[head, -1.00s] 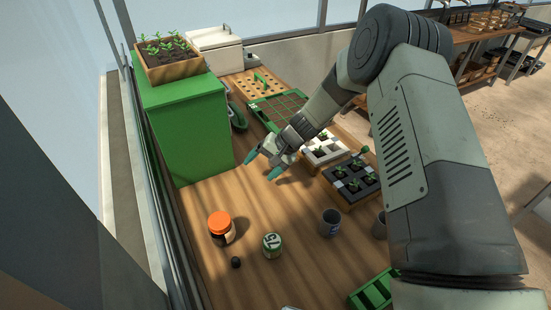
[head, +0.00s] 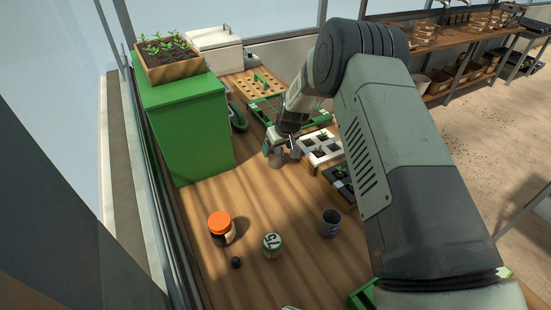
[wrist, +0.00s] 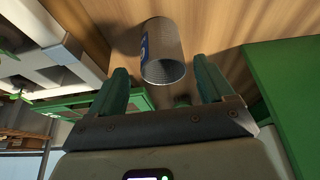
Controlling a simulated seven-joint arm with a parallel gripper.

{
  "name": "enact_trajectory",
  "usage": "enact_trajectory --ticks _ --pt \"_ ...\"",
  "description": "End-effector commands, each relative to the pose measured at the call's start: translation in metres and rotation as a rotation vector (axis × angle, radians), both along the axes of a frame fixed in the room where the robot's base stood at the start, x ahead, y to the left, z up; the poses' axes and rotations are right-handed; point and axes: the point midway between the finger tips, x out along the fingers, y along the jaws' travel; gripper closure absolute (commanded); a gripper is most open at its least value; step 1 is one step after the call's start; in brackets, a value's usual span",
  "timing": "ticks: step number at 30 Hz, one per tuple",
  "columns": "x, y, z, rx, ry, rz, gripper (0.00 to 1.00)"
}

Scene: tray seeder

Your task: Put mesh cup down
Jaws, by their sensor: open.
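The mesh cup, a grey cylinder with a blue label, shows in the wrist view (wrist: 165,50) between my two green fingers, with brown wood behind it. In the head view a grey cup (head: 277,159) sits low at my gripper (head: 273,151), by the white seedling tray, partly hidden by the fingers. My gripper is open, with a finger on either side of the cup in the wrist view (wrist: 162,75). Gaps show beside the cup there. I cannot tell exactly how its base meets the table.
A green cabinet (head: 190,130) stands left of my gripper. A white tray (head: 320,147) and a dark seedling tray (head: 340,180) lie to its right. An orange-lidded jar (head: 220,226), a green-labelled can (head: 272,245) and a dark blue-marked cup (head: 330,222) stand nearer. Bare wood lies between.

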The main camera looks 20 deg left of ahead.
Motion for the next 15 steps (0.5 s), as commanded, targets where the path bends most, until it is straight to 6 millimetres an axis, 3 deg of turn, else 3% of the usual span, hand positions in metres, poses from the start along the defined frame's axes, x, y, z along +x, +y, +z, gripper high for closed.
enact_trajectory --ticks 6,15 --pt "0.007 0.013 -0.032 -0.001 0.002 0.000 0.19" --pt "0.010 0.016 -0.040 0.000 0.002 -0.001 0.19"
